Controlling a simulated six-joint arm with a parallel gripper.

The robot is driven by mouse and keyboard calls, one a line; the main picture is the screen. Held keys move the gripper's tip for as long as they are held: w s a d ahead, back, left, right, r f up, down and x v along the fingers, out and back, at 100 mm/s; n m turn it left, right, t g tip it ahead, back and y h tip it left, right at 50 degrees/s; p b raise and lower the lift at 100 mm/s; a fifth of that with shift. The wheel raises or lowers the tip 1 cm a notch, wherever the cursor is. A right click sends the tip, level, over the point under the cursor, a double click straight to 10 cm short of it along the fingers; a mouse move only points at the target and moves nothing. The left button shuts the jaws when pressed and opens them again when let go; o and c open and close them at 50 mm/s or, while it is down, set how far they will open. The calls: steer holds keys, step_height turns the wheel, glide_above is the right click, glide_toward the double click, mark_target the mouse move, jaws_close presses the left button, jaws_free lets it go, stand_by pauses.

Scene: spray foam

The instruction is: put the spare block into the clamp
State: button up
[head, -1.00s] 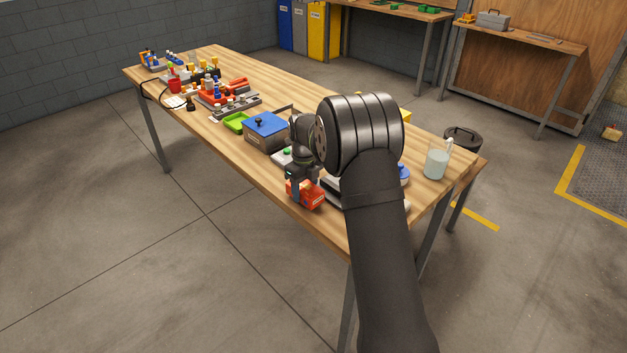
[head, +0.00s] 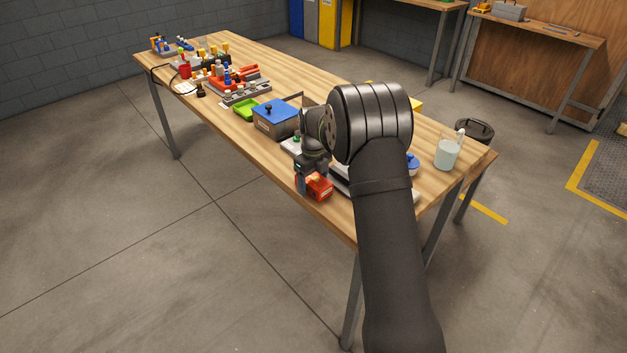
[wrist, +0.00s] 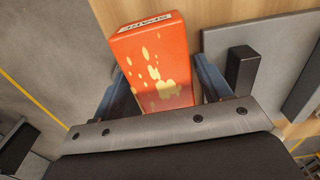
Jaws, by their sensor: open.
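The spare block is an orange-red box (wrist: 155,65) with yellow marks and a white label strip at its far end. In the head view the same block (head: 320,188) is at the table's near edge. My gripper (wrist: 160,85) is open, with one blue-grey finger on each side of the block. A narrow gap shows at the right finger; I cannot tell whether the left finger touches. In the head view my gripper (head: 306,184) is low over the block. A grey plate with a dark post (wrist: 243,70) is right of the block; I cannot tell whether it is the clamp.
A grey box with a blue lid (head: 276,118) and a green tray (head: 247,110) stand beyond my gripper. A jar of pale liquid (head: 447,153) stands at the right end. My arm hides part of the table. Floor shows beyond the near edge.

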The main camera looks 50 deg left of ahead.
mark_target(315, 180)
steer(key=shift+w, duration=0.1)
step_height(315, 180, up, 17)
steer(key=shift+d+f, duration=0.2)
steer(key=shift+r, duration=0.4)
steer(key=shift+c, duration=1.2)
steer(key=shift+d, duration=0.15)
